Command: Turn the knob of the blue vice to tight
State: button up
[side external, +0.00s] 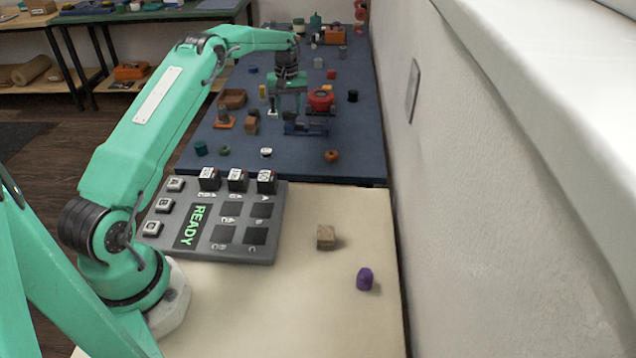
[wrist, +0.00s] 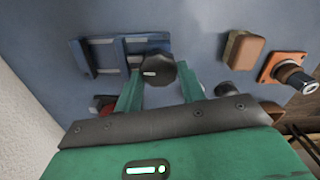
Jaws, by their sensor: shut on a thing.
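The blue vice (wrist: 105,54) lies on the blue mat in the wrist view; its frame and bars extend to the left of its knob. The round black knob (wrist: 157,68) has a white mark pointing left. My gripper (wrist: 160,78) has its two green fingers on either side of the knob, shut on it. In the side external view my gripper (side external: 287,108) reaches down at the blue vice (side external: 308,130); the knob cannot be made out there.
An orange fixture with a black cylinder (wrist: 287,70) and a brown block (wrist: 243,50) are to the right in the wrist view. A grey panel reading READY (side external: 217,222) sits nearer my base.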

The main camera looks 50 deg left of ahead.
aim_at(290, 112)
jog(key=m, duration=0.7)
jog(key=shift+w+d+r, duration=0.1)
jog(key=shift+d, duration=0.1)
jog(key=m, duration=0.4)
jog(key=shift+d+m, duration=0.1)
jog(key=shift+m, duration=2.1)
jog(key=o, duration=1)
jog(key=shift+c, duration=0.2)
jog(key=shift+r, duration=3.85)
